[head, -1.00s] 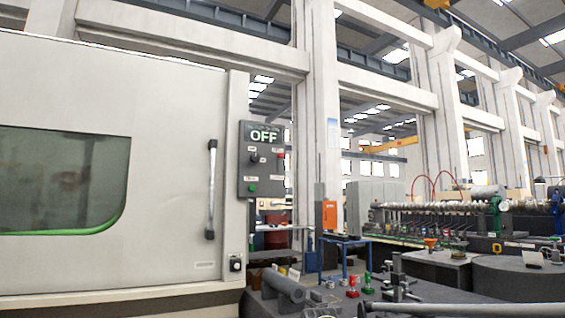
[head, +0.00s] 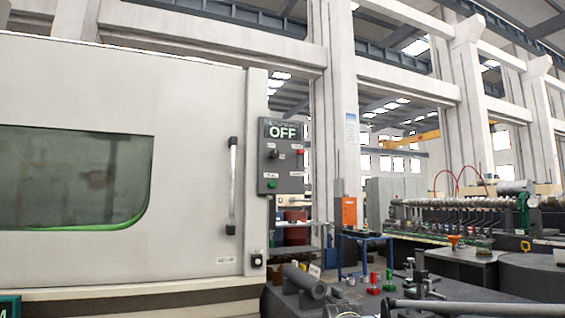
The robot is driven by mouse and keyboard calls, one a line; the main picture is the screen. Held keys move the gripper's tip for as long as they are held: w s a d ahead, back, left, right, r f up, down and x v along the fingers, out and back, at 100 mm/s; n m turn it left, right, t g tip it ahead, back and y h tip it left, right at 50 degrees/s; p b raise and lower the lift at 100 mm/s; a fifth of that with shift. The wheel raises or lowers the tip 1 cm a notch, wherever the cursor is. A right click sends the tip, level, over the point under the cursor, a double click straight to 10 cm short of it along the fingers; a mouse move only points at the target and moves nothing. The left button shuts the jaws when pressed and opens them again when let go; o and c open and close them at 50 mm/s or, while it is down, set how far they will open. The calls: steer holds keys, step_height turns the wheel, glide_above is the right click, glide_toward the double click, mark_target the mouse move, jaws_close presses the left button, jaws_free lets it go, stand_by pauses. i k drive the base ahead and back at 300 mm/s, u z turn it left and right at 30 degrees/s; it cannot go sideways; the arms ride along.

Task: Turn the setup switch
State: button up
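A dark grey control panel (head: 281,172) is mounted beside the large white machine, near the middle of the head view. Its display (head: 282,131) reads OFF in light letters. Below the display are a small black knob (head: 273,154) on the left, a red button (head: 300,152) on the right and a green button (head: 272,184) lower left. Another small dark switch (head: 256,261) sits low on the machine's white edge. The labels are too small to read, so I cannot tell which one is the setup switch. My gripper is not in view.
The white machine door (head: 180,90) has a dark window (head: 70,180) and a vertical handle (head: 232,185). A dark bench (head: 345,298) with a grey cylinder (head: 305,281) and several small tools stands below the panel. A blue-framed table (head: 366,252) is behind.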

mark_target(274, 154)
steer(key=z, duration=1.15)
steer(key=k, duration=0.8)
steer(key=u, duration=1.05)
steer(key=i, duration=0.5)
steer(key=u, duration=0.1)
